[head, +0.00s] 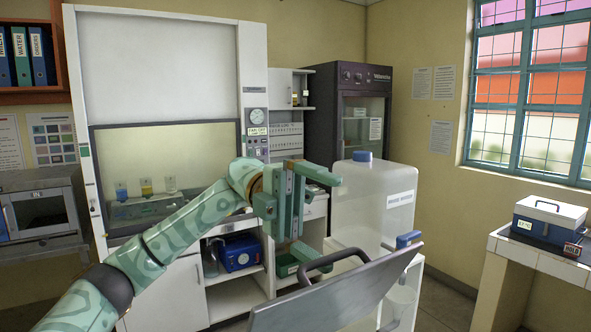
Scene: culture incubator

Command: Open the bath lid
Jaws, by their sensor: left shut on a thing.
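A grey panel (335,297), which looks like the bath lid, stands tilted at the bottom centre. A black loop handle (345,256) is on its far side. The panel's lower part runs out of the frame, and the bath under it cannot be made out. My left gripper (308,249) comes in from the left, with its lower finger at the left end of the handle. It is shut on the handle, though the arm and fingers partly hide the contact. My right gripper is not in view.
A white tank (372,207) with a blue cap stands just behind the panel. A fume hood (160,60) fills the back left. A blue box with a white lid and handle (550,212) sits on the right bench (530,257). Some floor (445,300) shows between.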

